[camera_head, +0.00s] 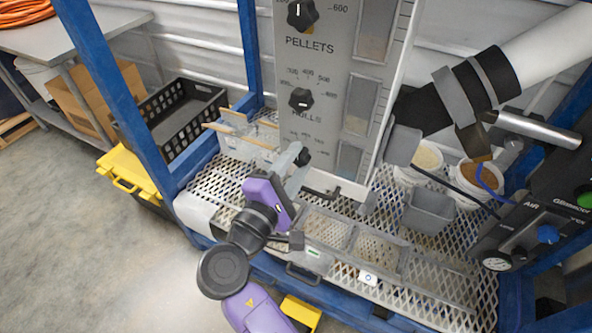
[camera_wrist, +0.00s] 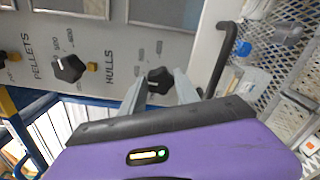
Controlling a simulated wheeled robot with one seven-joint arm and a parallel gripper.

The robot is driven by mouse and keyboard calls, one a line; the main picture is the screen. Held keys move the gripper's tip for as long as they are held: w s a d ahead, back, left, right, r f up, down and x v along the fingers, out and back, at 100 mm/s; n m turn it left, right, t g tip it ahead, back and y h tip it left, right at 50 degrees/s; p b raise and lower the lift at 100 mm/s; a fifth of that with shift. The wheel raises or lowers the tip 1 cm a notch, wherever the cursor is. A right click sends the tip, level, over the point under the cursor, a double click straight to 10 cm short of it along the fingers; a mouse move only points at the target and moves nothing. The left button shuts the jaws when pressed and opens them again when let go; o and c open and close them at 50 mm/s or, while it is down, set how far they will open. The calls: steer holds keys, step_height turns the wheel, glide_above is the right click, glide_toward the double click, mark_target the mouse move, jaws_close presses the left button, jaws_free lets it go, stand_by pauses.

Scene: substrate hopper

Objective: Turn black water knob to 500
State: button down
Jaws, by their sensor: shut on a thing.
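The black water knob (camera_wrist: 160,80) is on the grey dial panel (camera_head: 333,60), the lowest in its row of knobs. In the wrist view it sits between the two grey fingers of my gripper (camera_wrist: 158,88), which are shut on it. In the head view my gripper (camera_head: 300,160) reaches the lower panel and mostly covers this knob. Small dial numbers show near the knob in the wrist view, too blurred to read surely. The knob's pointer and its label are hidden, so its setting cannot be told.
The black hulls knob (camera_head: 300,99) and pellets knob (camera_head: 301,15) are above on the same panel. A black handle (camera_wrist: 228,45) juts out close beside my gripper. Clear bins (camera_head: 375,250), white buckets (camera_head: 425,160) and a grey tub (camera_head: 429,211) stand on the mesh shelf.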

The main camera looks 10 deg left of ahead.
steer(key=m+b, duration=0.1)
steer(key=m, duration=0.1)
steer(key=m+b, duration=0.1)
steer(key=b, duration=0.1)
steer(key=shift+f+m, duration=0.3)
steer(key=shift+m, duration=0.1)
steer(key=m+b, duration=0.4)
steer(key=shift+r, duration=0.15)
steer(key=c, duration=0.9)
jaws_free()
steer(key=shift+r, duration=0.1)
steer(key=v, duration=0.8)
